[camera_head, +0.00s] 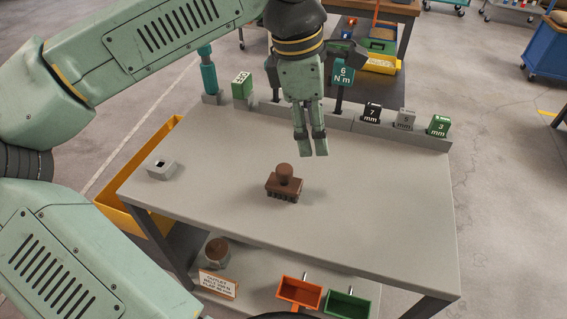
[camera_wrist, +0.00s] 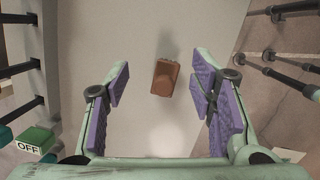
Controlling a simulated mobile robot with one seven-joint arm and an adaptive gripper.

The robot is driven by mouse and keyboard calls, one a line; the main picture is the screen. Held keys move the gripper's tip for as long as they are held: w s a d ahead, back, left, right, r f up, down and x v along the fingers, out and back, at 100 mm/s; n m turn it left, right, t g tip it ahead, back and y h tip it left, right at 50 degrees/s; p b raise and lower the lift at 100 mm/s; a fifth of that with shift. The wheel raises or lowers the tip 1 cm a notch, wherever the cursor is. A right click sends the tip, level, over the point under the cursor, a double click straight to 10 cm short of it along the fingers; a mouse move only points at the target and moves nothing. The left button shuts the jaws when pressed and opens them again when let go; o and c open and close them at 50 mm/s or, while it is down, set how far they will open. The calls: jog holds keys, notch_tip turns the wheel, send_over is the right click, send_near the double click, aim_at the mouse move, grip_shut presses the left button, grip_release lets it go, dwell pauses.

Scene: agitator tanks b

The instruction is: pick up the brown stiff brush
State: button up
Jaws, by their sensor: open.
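The brown stiff brush (camera_head: 284,187) stands on the grey table near its middle, bristles down and its round knob up. In the wrist view the brush (camera_wrist: 165,78) lies ahead, between the lines of my two fingers and a little above them in the picture. My gripper (camera_head: 312,153) hangs above the table, behind and to the right of the brush in the head view, apart from it. In the wrist view my gripper (camera_wrist: 163,88) is wide open and empty, with purple pads facing each other.
A rail along the table's back edge carries labelled blocks, among them a black 7 mm block (camera_head: 372,112) and a green 3 mm block (camera_head: 439,126). A small grey socket block (camera_head: 162,168) sits at left. Orange (camera_head: 300,292) and green (camera_head: 347,305) bins are below. The tabletop around the brush is clear.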

jog(key=y, duration=0.2)
send_over(286, 168)
jog(key=shift+a+f+n, duration=0.15)
jog(key=shift+f+n, duration=0.15)
jog(key=shift+f, duration=0.2)
notch_tip(286, 168, down, 5)
jog(key=shift+a+r+p, duration=0.1)
jog(key=shift+a+p, duration=0.05)
jog(key=shift+p, duration=0.3)
jog(key=shift+d+f+p, duration=0.15)
jog(key=shift+f+p, duration=0.3)
jog(key=shift+f, duration=1)
jog(key=shift+d+f+p, duration=0.15)
jog(key=shift+f+p, duration=0.3)
jog(key=shift+f, duration=1)
jog(key=shift+c, duration=0.6)
grip_shut()
